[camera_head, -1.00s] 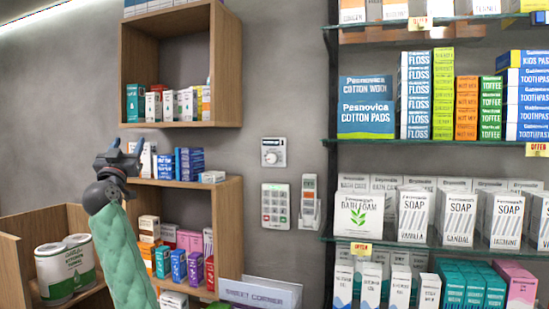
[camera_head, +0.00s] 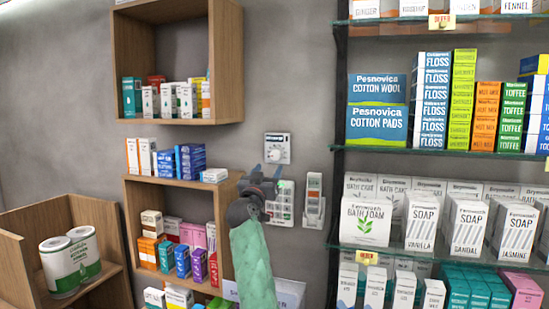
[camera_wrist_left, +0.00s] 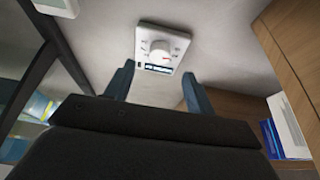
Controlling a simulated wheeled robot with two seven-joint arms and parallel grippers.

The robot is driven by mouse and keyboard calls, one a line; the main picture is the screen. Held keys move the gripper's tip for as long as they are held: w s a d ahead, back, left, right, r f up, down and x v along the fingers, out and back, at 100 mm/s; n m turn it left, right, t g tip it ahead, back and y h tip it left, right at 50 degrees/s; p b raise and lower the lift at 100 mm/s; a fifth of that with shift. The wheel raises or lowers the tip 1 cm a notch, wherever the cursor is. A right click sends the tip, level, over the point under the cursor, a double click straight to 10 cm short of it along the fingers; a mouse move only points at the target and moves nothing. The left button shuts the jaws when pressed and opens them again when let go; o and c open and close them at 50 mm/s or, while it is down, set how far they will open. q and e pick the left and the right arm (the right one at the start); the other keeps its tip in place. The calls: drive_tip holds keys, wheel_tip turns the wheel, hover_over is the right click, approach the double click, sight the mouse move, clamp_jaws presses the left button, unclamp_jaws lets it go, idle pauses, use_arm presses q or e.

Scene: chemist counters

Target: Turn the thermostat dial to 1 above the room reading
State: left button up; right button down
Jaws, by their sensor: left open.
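The thermostat (camera_head: 277,148) is a small white box on the grey wall, with a round dial (camera_head: 275,155) and a dark display strip above it. In the left wrist view the thermostat (camera_wrist_left: 171,45) appears upside down, with its dial (camera_wrist_left: 160,50) beyond and between my fingers. Its reading is too small to make out. My left gripper (camera_head: 262,172) is open and empty, just below and slightly left of the thermostat, apart from the dial. Its blue fingers also show in the left wrist view (camera_wrist_left: 158,88). My right gripper is not in view.
A keypad (camera_head: 281,205) is partly hidden behind my left gripper, with a handset-like device (camera_head: 314,200) beside it. Wooden shelves (camera_head: 228,60) with boxes stand to the left. Glass shelves (camera_head: 430,255) with products stand to the right.

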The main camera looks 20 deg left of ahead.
sight(275, 157)
use_arm(q)
drive_tip(key=p+x, duration=0.1)
drive_tip(key=x, duration=0.1)
drive_tip(key=p+x, duration=0.1)
drive_tip(key=x, duration=0.1)
drive_tip(key=shift+w+r+p, duration=0.25)
drive_tip(key=shift+r+p, duration=0.1)
drive_tip(key=shift+r, duration=0.05)
drive_tip(key=shift+p+x, duration=0.5)
drive_tip(key=shift+x, duration=0.45)
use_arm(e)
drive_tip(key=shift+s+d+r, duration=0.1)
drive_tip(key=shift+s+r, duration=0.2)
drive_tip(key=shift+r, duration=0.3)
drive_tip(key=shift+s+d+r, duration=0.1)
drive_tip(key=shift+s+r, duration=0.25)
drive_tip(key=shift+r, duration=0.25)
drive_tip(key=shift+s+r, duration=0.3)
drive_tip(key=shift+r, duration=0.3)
use_arm(q)
drive_tip(key=shift+f, duration=0.2)
drive_tip(key=c, duration=1)
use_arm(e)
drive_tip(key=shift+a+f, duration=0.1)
